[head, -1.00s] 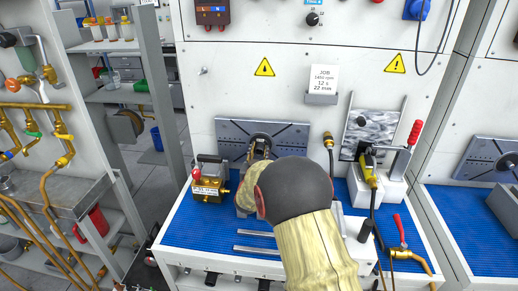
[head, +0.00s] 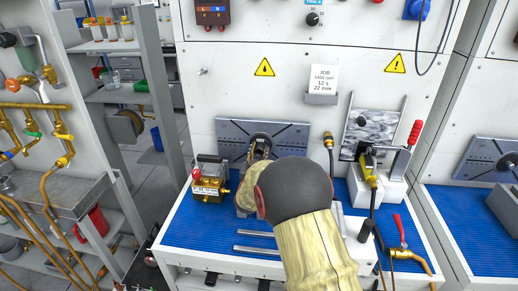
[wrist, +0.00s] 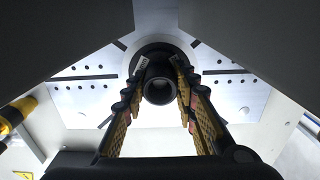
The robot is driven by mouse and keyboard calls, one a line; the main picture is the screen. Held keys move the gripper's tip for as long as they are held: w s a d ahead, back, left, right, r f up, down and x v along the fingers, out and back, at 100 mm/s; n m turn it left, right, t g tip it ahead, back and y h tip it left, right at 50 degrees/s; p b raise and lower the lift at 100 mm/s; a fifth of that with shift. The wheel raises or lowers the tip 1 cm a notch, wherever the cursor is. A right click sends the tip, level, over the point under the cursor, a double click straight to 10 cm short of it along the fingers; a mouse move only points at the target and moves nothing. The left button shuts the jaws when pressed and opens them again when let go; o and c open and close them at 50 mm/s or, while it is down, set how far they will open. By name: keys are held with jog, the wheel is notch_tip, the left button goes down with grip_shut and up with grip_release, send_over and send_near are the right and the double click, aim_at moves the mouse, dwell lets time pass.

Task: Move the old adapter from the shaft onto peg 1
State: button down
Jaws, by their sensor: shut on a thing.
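The old adapter (wrist: 159,88) is a dark, hollow cylinder in the middle of the wrist view. It sits in front of the slotted grey plate (wrist: 215,88), at the shaft; the shaft itself is hidden behind it. My gripper (wrist: 160,80) has one yellow-padded finger on each side of the adapter and is shut on it. In the head view my gripper (head: 259,150) reaches the plate's centre, and my arm covers much of the bench. I cannot make out peg 1 in either view.
A brass box (head: 209,182) with a red knob stands on the blue mat (head: 200,225), left of my arm. Two metal bars (head: 258,234) lie in front. The mat's front left is clear.

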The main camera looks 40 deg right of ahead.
jog(key=shift+a+r, duration=0.1)
jog(key=shift+r, duration=0.05)
jog(key=shift+v, duration=0.75)
jog(key=shift+s+a, duration=0.25)
jog(key=shift+s+a, duration=0.15)
jog(key=shift+a, duration=0.05)
dwell(0.4)
jog(key=shift+p+v, duration=0.35)
jog(key=shift+v, duration=2.25)
